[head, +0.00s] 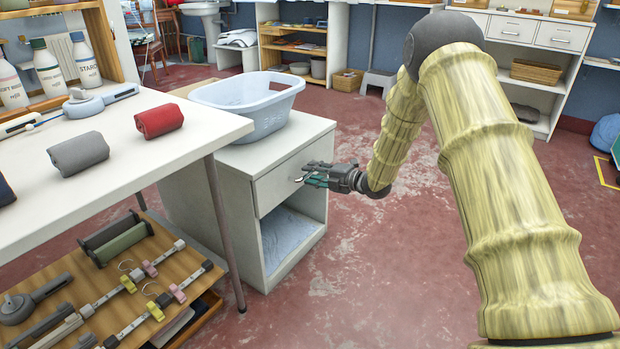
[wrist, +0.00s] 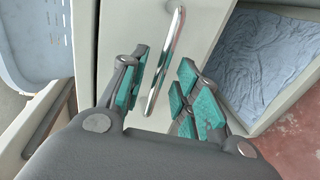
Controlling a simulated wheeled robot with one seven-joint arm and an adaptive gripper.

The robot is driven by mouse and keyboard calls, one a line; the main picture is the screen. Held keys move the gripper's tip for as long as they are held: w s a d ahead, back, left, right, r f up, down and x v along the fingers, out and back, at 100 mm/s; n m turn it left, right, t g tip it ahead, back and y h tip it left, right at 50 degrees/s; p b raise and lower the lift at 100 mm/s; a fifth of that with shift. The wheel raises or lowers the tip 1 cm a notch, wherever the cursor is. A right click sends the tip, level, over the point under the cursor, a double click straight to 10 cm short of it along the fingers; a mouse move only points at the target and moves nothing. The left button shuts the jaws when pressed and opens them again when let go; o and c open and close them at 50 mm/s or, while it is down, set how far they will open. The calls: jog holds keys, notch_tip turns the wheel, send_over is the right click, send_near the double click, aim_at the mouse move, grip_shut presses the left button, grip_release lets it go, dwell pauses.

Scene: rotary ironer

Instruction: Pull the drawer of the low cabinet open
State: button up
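The low cabinet (head: 235,195) is pale grey with one drawer (head: 284,173) above an open compartment. The drawer front looks flush with the cabinet. Its handle is a thin shiny metal bar (wrist: 166,60), clear in the wrist view. My gripper (head: 308,179) is at the drawer front in the head view, covering most of the handle. In the wrist view, my gripper (wrist: 162,92) has its teal-padded fingers spread, one on each side of the bar's lower part. Gaps show on both sides of the bar. How deep the bar sits between the pads is hard to tell.
A pale blue laundry basket (head: 245,100) stands on the cabinet. A white table (head: 110,165) with a metal leg (head: 226,235) stands close at the left. The red floor (head: 380,270) in front is clear.

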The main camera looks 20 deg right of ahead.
jog(key=shift+x, duration=0.95)
